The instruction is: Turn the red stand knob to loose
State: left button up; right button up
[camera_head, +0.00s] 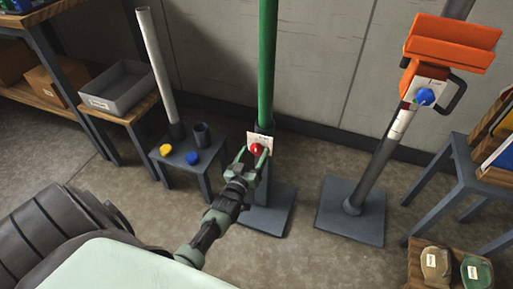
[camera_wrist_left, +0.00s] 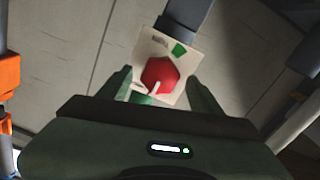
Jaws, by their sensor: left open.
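The red knob (camera_head: 257,149) sits on a white plate (camera_head: 262,139) fixed to a dark stand with a green post (camera_head: 267,65). My left gripper (camera_head: 252,158) is right at the knob. In the left wrist view the red knob (camera_wrist_left: 160,76) lies between the two open green fingers (camera_wrist_left: 161,88), with a gap visible on both sides. The knob's white pointer line runs to its lower side. The plate (camera_wrist_left: 175,55) carries a green mark at its upper right and a grey mark at its upper left. My right gripper is not in view.
A second stand (camera_head: 383,160) with an orange head and blue knob (camera_head: 425,96) is at the right. A grey tray (camera_head: 118,88) stands further left.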

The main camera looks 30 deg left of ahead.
pick_arm(q)
jog(key=shift+p+v, duration=0.4)
jog(key=shift+v, duration=2.15)
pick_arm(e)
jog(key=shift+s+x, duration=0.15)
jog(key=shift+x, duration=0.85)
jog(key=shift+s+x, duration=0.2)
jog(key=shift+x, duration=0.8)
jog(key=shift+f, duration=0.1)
